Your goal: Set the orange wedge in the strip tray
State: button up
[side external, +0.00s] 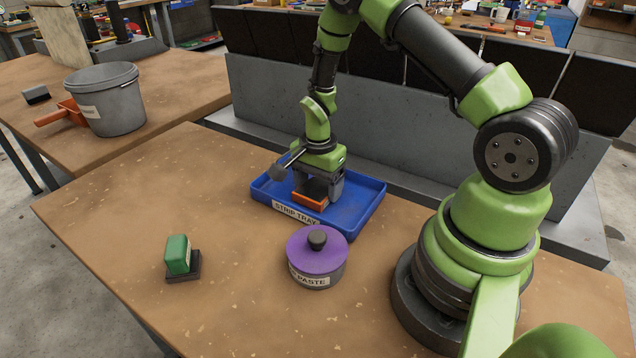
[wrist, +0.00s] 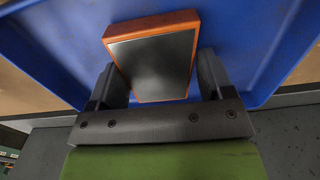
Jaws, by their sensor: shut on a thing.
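The orange wedge (side external: 309,200) is between the fingers of my gripper (side external: 321,188), low inside the blue strip tray (side external: 362,207). In the wrist view the wedge (wrist: 152,54) shows orange edges and a dark grey face. My gripper (wrist: 160,88) is shut on it, with one finger on each side. The blue tray floor (wrist: 240,35) lies behind the wedge in that view. The tray carries a STRIP TRAY label on its front wall. I cannot tell whether the wedge touches the tray floor.
A round pot with a purple lid (side external: 317,243), labelled PASTE, stands just in front of the tray. A green block on a dark base (side external: 179,256) stands at the left front. A grey panel (side external: 400,145) rises behind the tray. The wooden table between is clear.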

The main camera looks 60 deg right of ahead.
jog(key=shift+f, duration=0.15)
jog(key=o, duration=1.4)
jog(key=shift+c, duration=0.2)
notch_tip(320, 180, up, 12)
notch_tip(320, 180, up, 12)
jog(key=n+t, duration=0.3)
jog(key=n, duration=0.2)
send_over(318, 186)
jog(key=s+a, duration=0.4)
jog(key=a, duration=0.2)
jog(key=s+a+r+n+t+y, duration=0.1)
jog(key=s+a+r+n+t, duration=0.1)
jog(key=s+a+r+n, duration=0.1)
jog(key=s+a+r+n+t+y, duration=0.1)
jog(key=s+a+r+n+t, duration=0.1)
jog(key=s+n, duration=0.4)
jog(key=shift+s+a+r, duration=0.7)
jog(key=shift+s+a, duration=0.15)
jog(key=shift+s, duration=0.25)
